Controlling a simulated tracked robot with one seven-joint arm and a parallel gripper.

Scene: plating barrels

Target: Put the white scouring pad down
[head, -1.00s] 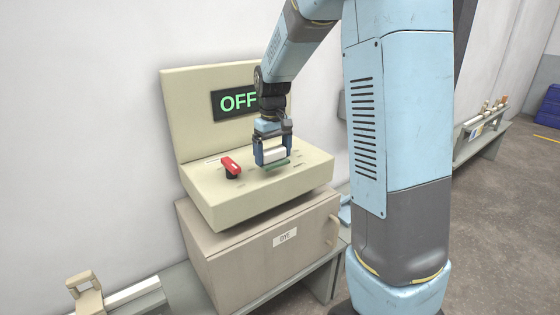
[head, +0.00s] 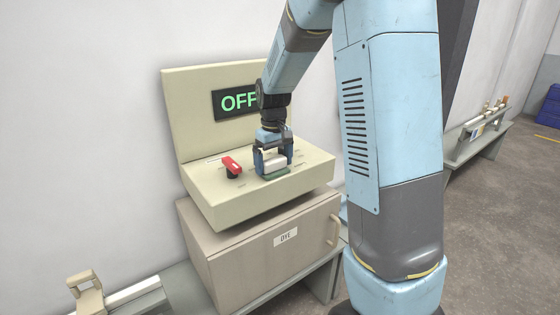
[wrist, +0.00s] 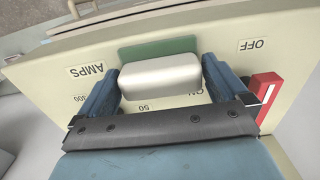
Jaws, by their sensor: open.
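The white scouring pad (head: 274,164), a white block with a green layer, appears to rest on the sloped top of the cream control panel (head: 235,205). My gripper (head: 273,167) is open, with its blue fingers on either side of the pad. In the wrist view the pad (wrist: 160,75) lies between the two fingers (wrist: 158,70), with its green layer beyond the white part. Small gaps show between the pad and the fingers. The pad's underside is hidden.
A red switch handle (head: 232,164) stands on the panel just left of my gripper; it also shows in the wrist view (wrist: 265,95). A display (head: 236,102) behind reads OFF. The panel sits on a cabinet (head: 265,250) labelled DYE. Bare panel surface lies in front.

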